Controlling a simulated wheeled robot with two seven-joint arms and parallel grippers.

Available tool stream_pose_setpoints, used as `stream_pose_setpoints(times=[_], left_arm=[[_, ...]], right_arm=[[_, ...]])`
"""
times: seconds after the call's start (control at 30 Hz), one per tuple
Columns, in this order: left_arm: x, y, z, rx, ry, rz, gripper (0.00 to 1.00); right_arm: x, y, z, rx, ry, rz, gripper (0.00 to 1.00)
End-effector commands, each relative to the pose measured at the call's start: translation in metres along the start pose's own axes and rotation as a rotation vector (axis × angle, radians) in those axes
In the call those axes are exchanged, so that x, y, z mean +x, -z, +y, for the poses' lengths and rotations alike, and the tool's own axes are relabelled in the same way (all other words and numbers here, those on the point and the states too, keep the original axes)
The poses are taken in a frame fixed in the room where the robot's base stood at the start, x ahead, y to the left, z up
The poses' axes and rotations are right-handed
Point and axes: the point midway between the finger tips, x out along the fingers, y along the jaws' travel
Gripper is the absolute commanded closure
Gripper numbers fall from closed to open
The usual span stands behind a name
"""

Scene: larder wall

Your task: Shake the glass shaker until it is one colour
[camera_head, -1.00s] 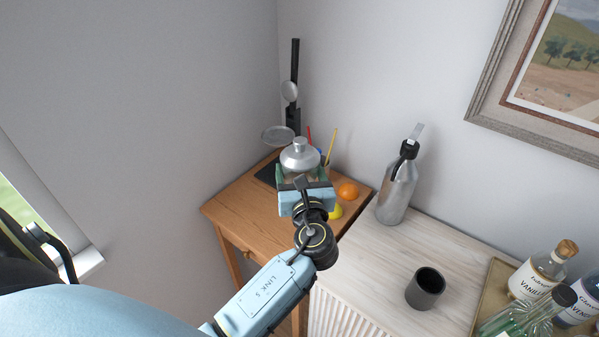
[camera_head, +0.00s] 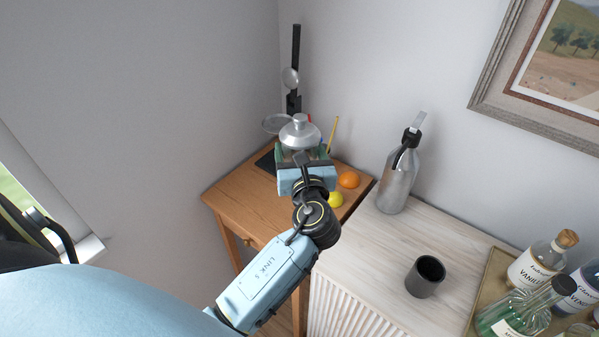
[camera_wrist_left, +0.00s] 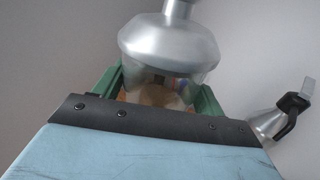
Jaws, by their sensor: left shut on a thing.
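The glass shaker (camera_head: 300,133) has a silver domed lid and cap, and it stands roughly upright in my left gripper (camera_head: 303,157) above the wooden table. In the left wrist view the shaker's lid (camera_wrist_left: 170,42) is large, with clear glass below it. The green fingers of my left gripper (camera_wrist_left: 165,92) are shut on the glass from both sides. The lower glass is hidden behind the gripper body, and I cannot make out distinct colour layers in it. My right gripper is not in view.
A wooden table (camera_head: 235,205) holds an orange (camera_head: 349,179), a lemon (camera_head: 335,199) and a scale-like stand (camera_head: 294,75). A metal siphon bottle (camera_head: 399,178) and a dark cup (camera_head: 425,276) stand on the white cabinet (camera_head: 362,262). Several bottles stand in a tray at right.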

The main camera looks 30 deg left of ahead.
Motion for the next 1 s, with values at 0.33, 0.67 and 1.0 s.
stream_pose_setpoints(times=[0.33,0.67,1.0], left_arm=[[0.001,0.022,-0.002,-0.005,0.000,-0.012,0.65],[0.000,0.014,-0.001,0.011,0.002,-0.001,0.65],[0.001,0.022,-0.002,-0.008,0.000,-0.011,0.65]], right_arm=[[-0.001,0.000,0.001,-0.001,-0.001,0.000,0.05],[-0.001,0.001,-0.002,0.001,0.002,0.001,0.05],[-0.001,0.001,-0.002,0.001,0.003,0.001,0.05]])
